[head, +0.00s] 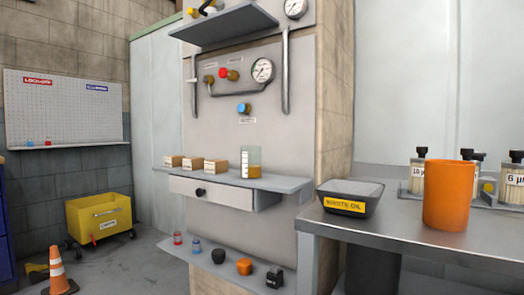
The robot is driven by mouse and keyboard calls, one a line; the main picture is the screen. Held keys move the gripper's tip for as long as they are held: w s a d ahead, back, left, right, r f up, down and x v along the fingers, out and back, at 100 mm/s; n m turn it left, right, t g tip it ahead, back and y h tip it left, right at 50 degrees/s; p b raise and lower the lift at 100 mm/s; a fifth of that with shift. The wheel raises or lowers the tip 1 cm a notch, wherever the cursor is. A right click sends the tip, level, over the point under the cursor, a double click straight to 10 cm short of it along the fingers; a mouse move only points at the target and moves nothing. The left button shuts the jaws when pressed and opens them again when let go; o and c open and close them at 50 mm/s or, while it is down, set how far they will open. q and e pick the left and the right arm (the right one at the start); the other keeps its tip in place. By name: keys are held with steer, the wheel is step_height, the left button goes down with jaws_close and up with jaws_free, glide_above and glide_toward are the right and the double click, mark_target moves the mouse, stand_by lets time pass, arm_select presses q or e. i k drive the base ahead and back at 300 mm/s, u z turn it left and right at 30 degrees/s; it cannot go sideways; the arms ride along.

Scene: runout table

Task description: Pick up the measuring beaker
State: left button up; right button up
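The measuring beaker (251,162) stands upright on the narrow grey shelf of the wall panel, near the middle of the head view. It is clear with pale marks, and a yellow layer shows in its lower part. Neither of my grippers is in view.
The grey shelf (285,184) has a drawer (222,193) under it. At the right, a metal table (400,225) carries a black waste oil tray (350,197), an orange cup (449,196) and capped bottles (417,176). A lower ledge holds several small items. A yellow cart (100,215) and a traffic cone (58,270) stand on the floor at left.

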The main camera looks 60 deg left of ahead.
mark_target(251, 155)
steer(key=u, duration=1.15)
steer(key=k, duration=0.25)
steer(key=u, duration=0.9)
steer(key=i, duration=0.5)
steer(key=z, duration=0.05)
